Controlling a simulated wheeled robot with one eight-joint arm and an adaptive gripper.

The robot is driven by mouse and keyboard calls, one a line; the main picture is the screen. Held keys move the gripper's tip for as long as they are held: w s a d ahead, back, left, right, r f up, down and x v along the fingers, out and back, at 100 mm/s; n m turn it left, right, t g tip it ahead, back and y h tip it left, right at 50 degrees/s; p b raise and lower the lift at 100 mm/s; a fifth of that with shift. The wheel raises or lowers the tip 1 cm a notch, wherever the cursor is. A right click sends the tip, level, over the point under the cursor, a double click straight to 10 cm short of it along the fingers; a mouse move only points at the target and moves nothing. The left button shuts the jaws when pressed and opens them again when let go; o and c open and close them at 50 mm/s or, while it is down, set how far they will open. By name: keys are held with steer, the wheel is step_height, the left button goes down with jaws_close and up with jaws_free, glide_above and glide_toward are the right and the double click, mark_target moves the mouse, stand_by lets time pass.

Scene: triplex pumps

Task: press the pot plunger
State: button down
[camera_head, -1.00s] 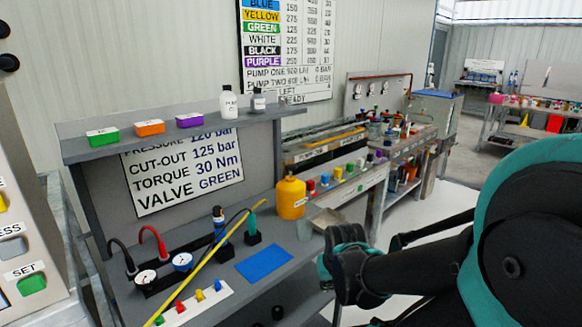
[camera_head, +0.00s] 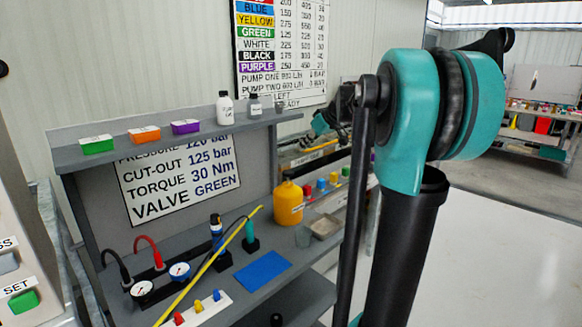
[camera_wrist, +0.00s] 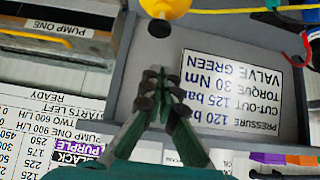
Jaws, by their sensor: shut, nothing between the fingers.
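The yellow pot (camera_head: 289,205) stands on the bench, right of the blue mat, with a small narrow top in the head view. In the head view my gripper (camera_head: 322,121) is partly hidden by my arm, above and to the right of the pot.
A shelf (camera_head: 165,148) with green, orange and purple boxes and small bottles overhangs the bench at the back.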

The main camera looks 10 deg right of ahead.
steer(key=shift+w+d+r, duration=0.15)
steer(key=shift+w+r, duration=0.15)
steer(key=shift+r, duration=0.15)
glide_above(286, 171)
steer(key=s+d, duration=0.1)
steer(key=s, duration=0.1)
step_height(286, 171, down, 7)
steer(key=shift+w+d+f, duration=0.1)
steer(key=shift+d+f, duration=0.05)
step_height(286, 171, down, 2)
steer(key=shift+d+f, duration=0.1)
steer(key=shift+f, duration=0.8)
